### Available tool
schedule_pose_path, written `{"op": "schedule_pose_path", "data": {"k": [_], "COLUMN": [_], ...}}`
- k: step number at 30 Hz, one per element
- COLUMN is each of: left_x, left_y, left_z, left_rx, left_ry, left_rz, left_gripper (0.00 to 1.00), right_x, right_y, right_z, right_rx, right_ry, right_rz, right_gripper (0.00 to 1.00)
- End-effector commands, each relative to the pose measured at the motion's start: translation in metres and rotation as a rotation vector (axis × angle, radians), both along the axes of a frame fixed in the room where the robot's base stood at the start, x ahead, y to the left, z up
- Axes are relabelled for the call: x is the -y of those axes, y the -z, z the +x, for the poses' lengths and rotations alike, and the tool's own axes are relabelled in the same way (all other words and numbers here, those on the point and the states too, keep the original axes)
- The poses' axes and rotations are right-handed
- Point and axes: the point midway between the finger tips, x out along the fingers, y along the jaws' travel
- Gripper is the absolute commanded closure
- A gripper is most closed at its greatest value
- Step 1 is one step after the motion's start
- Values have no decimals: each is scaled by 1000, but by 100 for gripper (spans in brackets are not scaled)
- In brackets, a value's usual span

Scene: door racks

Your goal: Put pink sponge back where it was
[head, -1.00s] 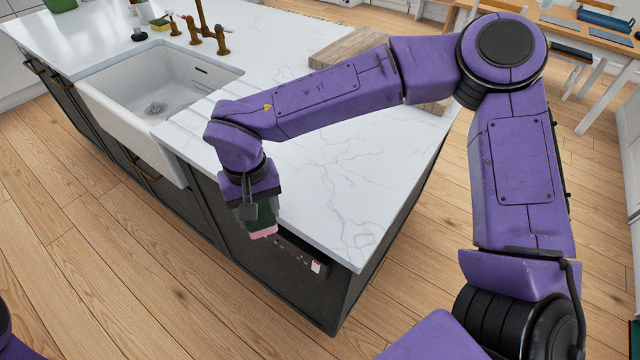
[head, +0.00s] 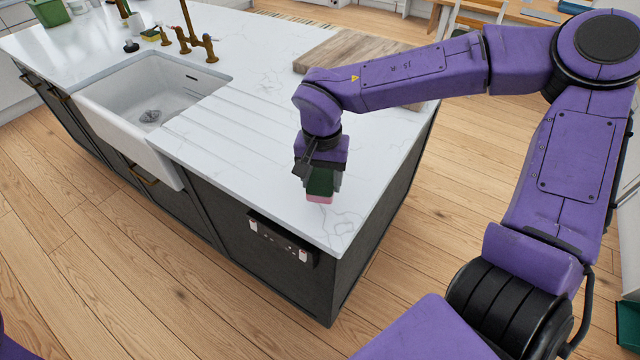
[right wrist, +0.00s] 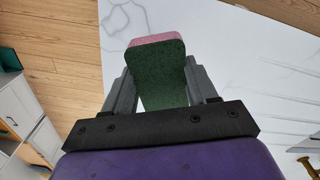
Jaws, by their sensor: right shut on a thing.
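The pink sponge (head: 319,198) has a dark green side and a pink side. It also shows in the right wrist view (right wrist: 160,75), between the two grey fingers. My right gripper (head: 319,183) is shut on it and points down. In the head view the sponge appears over the front right part of the white marble counter (head: 262,170); I cannot tell the height of the gap under it. My left gripper is not in view; only a bit of purple shows at the lower left edge.
A white sink (head: 150,95) is set in the counter at left, with brass taps (head: 190,40) behind it. Another sponge (head: 151,34) lies near the taps. A wooden board (head: 345,55) lies at the back right. A dark panel (head: 282,240) is on the cabinet front.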

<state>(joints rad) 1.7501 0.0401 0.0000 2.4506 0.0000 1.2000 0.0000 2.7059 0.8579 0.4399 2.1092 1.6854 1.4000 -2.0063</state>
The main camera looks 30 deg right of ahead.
Motion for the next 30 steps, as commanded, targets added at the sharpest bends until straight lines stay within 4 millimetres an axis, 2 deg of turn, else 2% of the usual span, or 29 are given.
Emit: {"op": "schedule_pose_path", "data": {"k": [7,12,23,24,26,30], "left_x": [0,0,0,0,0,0], "left_y": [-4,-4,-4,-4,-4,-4], "left_z": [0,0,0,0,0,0], "left_rx": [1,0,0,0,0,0], "left_ry": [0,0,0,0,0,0], "left_rz": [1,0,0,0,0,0], "left_gripper": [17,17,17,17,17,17], "right_x": [11,10,10,10,10,10], "right_y": [31,58,62,63,62,62], "right_z": [23,22,22,23,23,22], "right_rx": [-1,0,2,4,4,4], "right_ry": [0,-3,-1,-1,-1,-1], "right_rz": [-1,0,1,1,1,1], "right_gripper": [75,75,75,36,17,17]}}
